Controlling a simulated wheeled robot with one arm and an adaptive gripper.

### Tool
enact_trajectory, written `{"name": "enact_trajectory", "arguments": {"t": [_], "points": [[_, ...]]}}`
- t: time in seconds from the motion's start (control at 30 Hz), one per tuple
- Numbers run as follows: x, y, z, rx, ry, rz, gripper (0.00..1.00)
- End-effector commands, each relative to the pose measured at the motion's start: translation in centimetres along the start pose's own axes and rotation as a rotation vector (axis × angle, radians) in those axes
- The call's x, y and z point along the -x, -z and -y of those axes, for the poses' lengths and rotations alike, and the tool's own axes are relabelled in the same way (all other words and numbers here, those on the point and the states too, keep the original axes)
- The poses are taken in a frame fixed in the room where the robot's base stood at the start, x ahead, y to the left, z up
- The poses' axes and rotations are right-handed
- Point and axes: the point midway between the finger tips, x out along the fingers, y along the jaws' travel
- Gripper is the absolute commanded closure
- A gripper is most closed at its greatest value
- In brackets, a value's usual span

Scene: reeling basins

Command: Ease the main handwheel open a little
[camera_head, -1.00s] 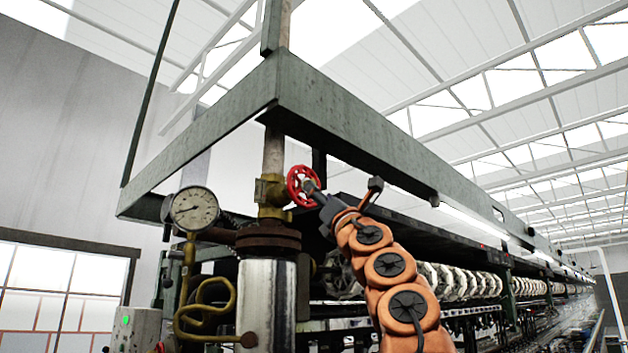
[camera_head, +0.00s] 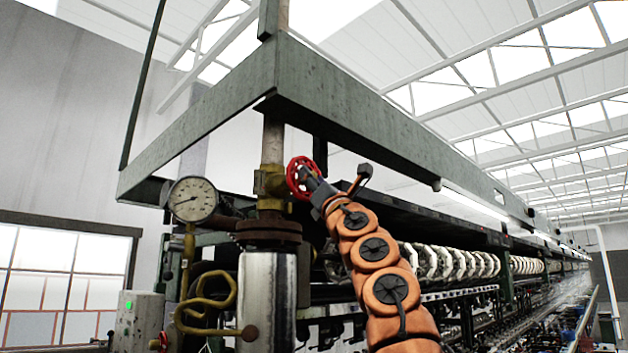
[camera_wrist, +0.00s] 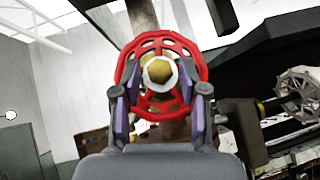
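The red main handwheel (camera_head: 300,177) sits on the right side of a brass valve (camera_head: 270,182) on a vertical pipe. My gripper (camera_head: 312,180) is at the wheel, reaching from the lower right. In the wrist view the two fingers of my gripper (camera_wrist: 162,88) are spread, one on each side of the hub, overlapping the wheel face. There is a gap between hub and fingers. Whether the tips touch the rim or spokes is not clear.
A round pressure gauge (camera_head: 192,199) and a bent brass tube (camera_head: 207,305) stand left of the valve. A metal cylinder (camera_head: 267,300) is below it. A green beam frame (camera_head: 340,110) runs above, and reeling machinery (camera_head: 470,266) stretches back to the right.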

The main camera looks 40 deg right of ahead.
Motion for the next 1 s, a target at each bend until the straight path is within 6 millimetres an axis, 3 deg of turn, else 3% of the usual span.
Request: {"name": "enact_trajectory", "arguments": {"t": [0.07,0.37,1.0], "points": [[0.0,0.0,0.01,0.0,0.0,0.0,0.69],[0.0,0.0,0.02,0.0,0.0,0.0,1.0],[-0.17,-0.08,0.48,0.106,-0.109,-0.001,1.0]]}}
